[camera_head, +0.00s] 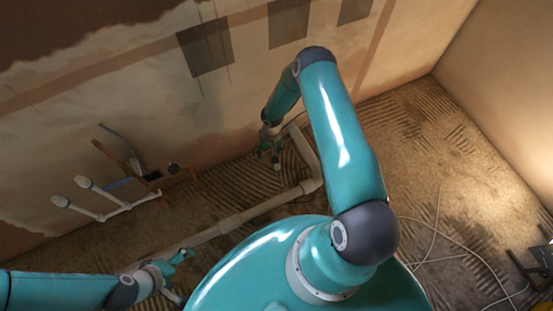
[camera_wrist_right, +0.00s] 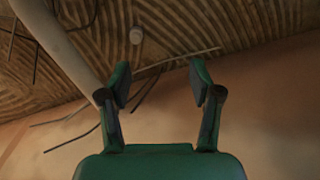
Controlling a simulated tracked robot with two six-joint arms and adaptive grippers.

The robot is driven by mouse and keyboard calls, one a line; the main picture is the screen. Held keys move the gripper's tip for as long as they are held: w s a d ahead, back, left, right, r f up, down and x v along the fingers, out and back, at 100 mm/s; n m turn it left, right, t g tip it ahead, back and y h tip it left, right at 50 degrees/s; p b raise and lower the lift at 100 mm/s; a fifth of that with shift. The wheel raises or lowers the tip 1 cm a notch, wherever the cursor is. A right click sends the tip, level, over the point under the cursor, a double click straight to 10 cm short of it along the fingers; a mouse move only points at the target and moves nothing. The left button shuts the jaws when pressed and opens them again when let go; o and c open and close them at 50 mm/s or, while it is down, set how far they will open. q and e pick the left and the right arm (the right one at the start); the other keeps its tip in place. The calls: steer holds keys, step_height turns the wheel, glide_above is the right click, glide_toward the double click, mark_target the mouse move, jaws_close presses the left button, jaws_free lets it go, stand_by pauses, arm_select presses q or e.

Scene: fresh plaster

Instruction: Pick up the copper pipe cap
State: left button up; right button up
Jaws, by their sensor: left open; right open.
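I cannot make out a cap for sure in the head view. My right gripper (camera_head: 271,158) is low near the wall in the head view. My left gripper (camera_head: 184,256) is open and empty at the lower left of the head view.
A thick pale pipe (camera_head: 250,212) runs along the floor, bends and passes beside my right gripper; it also shows in the right wrist view (camera_wrist_right: 57,45). White pipe stubs (camera_head: 85,199) stand by the wall at left. Thin dark strips lie on the floor. A pale cable (camera_head: 433,235) lies at right.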

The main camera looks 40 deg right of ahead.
steer(key=shift+m+h, duration=0.4)
steer(key=shift+h, duration=0.1)
steer(key=d+f+b, duration=0.1)
steer(key=f, duration=0.3)
steer(key=d+f+b, duration=0.2)
steer(key=f, duration=0.3)
steer(key=d+f+b, duration=0.1)
steer(key=f+b, duration=0.1)
steer(key=f, duration=0.3)
steer(key=shift+w+d+f, duration=0.1)
steer(key=shift+w+d, duration=0.1)
steer(key=shift+f+b, duration=0.5)
steer(key=shift+f, duration=0.2)
step_height(320, 180, down, 5)
steer(key=b, duration=0.3)
steer(key=shift+s+d, duration=0.1)
arm_select(q)
step_height(320, 180, down, 10)
steer(key=shift+f, duration=0.25)
arm_select(e)
steer(key=shift+r, duration=0.1)
steer(key=c, duration=1)
